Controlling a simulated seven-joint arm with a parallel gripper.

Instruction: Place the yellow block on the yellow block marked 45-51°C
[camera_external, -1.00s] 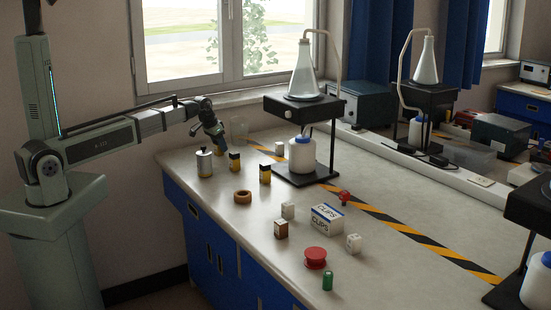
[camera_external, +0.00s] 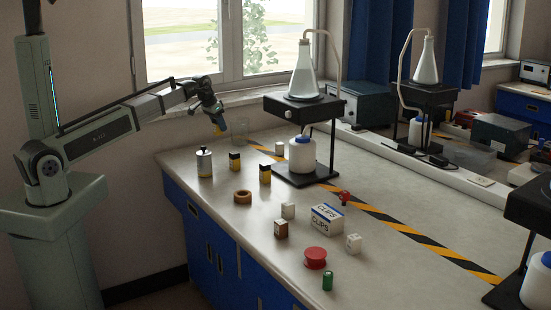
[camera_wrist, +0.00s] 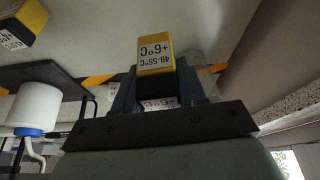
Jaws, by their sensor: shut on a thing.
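My gripper (camera_external: 211,108) is shut on a yellow block (camera_external: 219,129), held in the air above the far left part of the bench. In the wrist view the held block (camera_wrist: 155,52) shows a white label, upside down, reading 49-55°C and +6°C, between the fingers of my gripper (camera_wrist: 156,82). Two yellow blocks with dark upper parts stand on the bench, one left (camera_external: 235,163) and one right (camera_external: 265,174). Their markings are too small to read here. A yellow block (camera_wrist: 30,18) also shows at the wrist view's upper left, its label not clearly readable.
A metal canister (camera_external: 204,163) stands left of the two blocks, with an orange ring (camera_external: 243,197) in front. A clear beaker (camera_external: 239,130) is close to the held block. A black stand (camera_external: 306,170) with flask and bottle rises to the right.

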